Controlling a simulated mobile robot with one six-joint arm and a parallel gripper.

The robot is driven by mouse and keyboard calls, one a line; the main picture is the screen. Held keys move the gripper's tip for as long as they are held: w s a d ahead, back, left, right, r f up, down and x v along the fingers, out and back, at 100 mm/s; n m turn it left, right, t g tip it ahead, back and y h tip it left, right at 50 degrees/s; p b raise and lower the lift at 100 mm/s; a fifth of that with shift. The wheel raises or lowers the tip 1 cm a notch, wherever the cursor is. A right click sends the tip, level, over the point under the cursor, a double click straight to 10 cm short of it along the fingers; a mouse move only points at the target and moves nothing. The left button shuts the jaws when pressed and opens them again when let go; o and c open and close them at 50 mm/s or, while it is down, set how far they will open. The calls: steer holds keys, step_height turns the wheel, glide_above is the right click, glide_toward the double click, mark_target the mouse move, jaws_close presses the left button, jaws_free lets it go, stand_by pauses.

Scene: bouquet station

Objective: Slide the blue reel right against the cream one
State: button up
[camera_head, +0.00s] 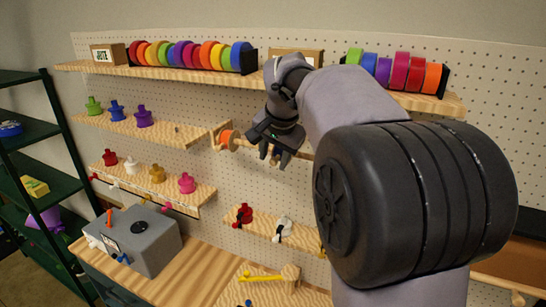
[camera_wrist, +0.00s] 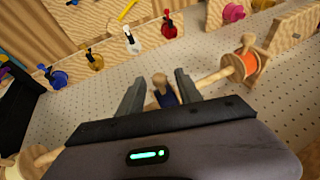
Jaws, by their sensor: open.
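A dark blue reel (camera_wrist: 167,98) sits on a wooden rod (camera_wrist: 208,80) and shows between my fingers in the wrist view, partly hidden by my gripper body. My gripper (camera_wrist: 158,86) is open, one finger on each side of the reel; whether either touches it I cannot tell. In the head view my gripper (camera_head: 273,157) is at the rod in front of the pegboard. A pale, cream-coloured piece (camera_wrist: 10,167) shows at the lower left of the wrist view, apart from the blue reel and cut by the frame edge.
An orange reel (camera_wrist: 249,63) is at the rod's other end, by a wooden bracket; it also shows in the head view (camera_head: 227,138). A shelf of coloured rolls (camera_head: 195,55) runs above. Smaller shelves with spools (camera_head: 143,117) and a grey box (camera_head: 145,242) lie left and below.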

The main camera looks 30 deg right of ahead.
steer(key=shift+s, duration=0.1)
jaws_close()
stand_by(1.2)
